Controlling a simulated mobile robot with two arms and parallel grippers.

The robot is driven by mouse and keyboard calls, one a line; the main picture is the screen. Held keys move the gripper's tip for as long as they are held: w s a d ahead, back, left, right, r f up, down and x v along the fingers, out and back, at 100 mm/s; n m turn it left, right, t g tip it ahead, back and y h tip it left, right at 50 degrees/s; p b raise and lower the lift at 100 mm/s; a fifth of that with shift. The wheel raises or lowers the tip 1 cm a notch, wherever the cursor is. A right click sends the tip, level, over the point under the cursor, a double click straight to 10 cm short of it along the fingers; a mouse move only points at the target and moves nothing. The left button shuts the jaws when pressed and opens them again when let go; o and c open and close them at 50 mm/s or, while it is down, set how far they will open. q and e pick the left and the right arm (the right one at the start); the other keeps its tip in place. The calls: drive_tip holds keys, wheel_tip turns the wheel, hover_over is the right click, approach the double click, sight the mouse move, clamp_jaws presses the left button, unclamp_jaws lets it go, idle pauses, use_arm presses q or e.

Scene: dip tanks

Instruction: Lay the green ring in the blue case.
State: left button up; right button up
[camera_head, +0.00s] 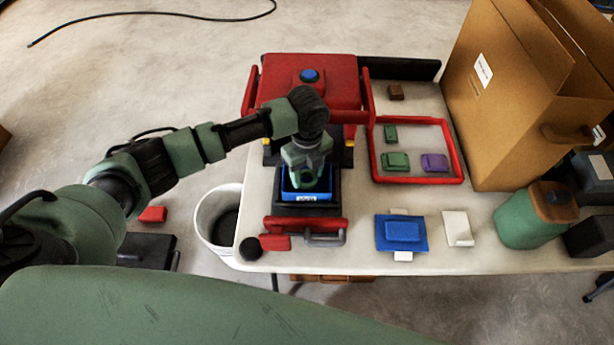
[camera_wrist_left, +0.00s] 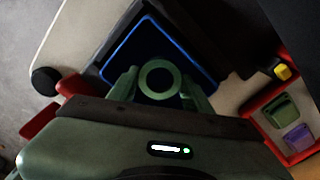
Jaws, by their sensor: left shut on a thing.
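The green ring (camera_wrist_left: 160,64) shows in the left wrist view between the fingers of my left gripper (camera_wrist_left: 159,88), which is shut on it. In the head view my left gripper (camera_head: 307,183) points down over the blue case (camera_head: 291,196), and the ring cannot be made out there. The case has a blue rim (camera_wrist_left: 129,40) and a dark inside in the wrist view. The ring appears over the case's opening; its height above the floor of the case cannot be told. My right gripper is not in view.
A red machine (camera_head: 335,80) with a blue button stands behind the case. A red-rimmed tray (camera_head: 418,181) with small blocks lies to the right. A red bar with a grey handle (camera_head: 325,239) lies in front. A cardboard box (camera_head: 512,110) fills the back right.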

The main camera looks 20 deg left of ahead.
use_arm(q)
drive_tip(key=shift+f, duration=1.1)
drive_tip(key=o, duration=1.5)
drive_tip(key=shift+f, duration=0.1)
drive_tip(key=shift+o, duration=0.2)
wheel_tip(320, 180, up, 12)
drive_tip(key=b, duration=0.1)
